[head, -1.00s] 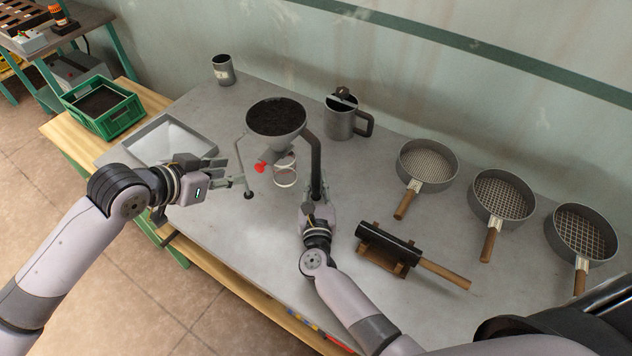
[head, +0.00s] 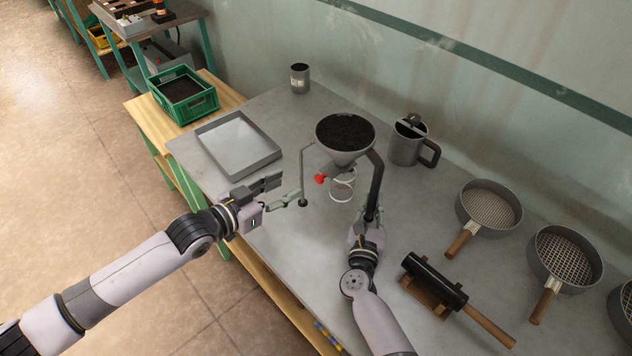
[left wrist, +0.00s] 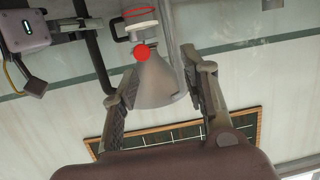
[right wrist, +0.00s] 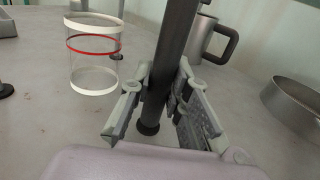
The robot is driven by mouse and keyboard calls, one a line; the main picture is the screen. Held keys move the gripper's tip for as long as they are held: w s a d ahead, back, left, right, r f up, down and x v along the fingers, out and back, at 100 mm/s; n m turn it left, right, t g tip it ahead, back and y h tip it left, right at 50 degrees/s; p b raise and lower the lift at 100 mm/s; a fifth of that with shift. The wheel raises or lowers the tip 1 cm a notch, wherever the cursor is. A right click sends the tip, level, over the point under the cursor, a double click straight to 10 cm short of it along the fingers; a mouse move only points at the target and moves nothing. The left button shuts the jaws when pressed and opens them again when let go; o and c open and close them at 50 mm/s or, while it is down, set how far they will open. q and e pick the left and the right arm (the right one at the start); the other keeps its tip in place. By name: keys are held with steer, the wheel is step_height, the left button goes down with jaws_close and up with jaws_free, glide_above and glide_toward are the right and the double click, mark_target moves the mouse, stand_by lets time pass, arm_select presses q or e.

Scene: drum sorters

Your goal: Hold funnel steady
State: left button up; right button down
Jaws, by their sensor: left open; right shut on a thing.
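The grey funnel (head: 343,157), full of dark soil, sits upright in a stand with a red knob (head: 320,178) at its spout. A clear cylinder with a red band (right wrist: 94,55) stands under it. My right gripper (head: 371,214) is shut on the dark stand leg (right wrist: 174,45), low on its right side. My left gripper (head: 287,191) is open and empty, to the left of the funnel and lower in the head view. In the left wrist view the funnel cone (left wrist: 160,85) appears between the open fingers, apparently beyond them.
An empty grey tray (head: 207,133) and a green crate of soil (head: 185,108) are at left. A small can (head: 300,78) and a grey jug (head: 405,150) stand behind. Sieves (head: 463,213) and a black cylinder on a wooden rest (head: 432,277) are at right.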

mark_target(317, 180)
arm_select(q)
steer(key=s+a+f+t+h, duration=0.1)
steer(key=s+a+f+h, duration=0.1)
steer(key=s+h, duration=0.15)
steer(key=shift+m+y, duration=0.35)
steer(key=shift+m, duration=0.05)
steer(key=x, duration=1.1)
steer(key=shift+s+d+f, duration=0.15)
steer(key=shift+d, duration=0.4)
steer(key=shift+c, duration=0.3)
jaws_close()
steer(key=shift+a, duration=0.1)
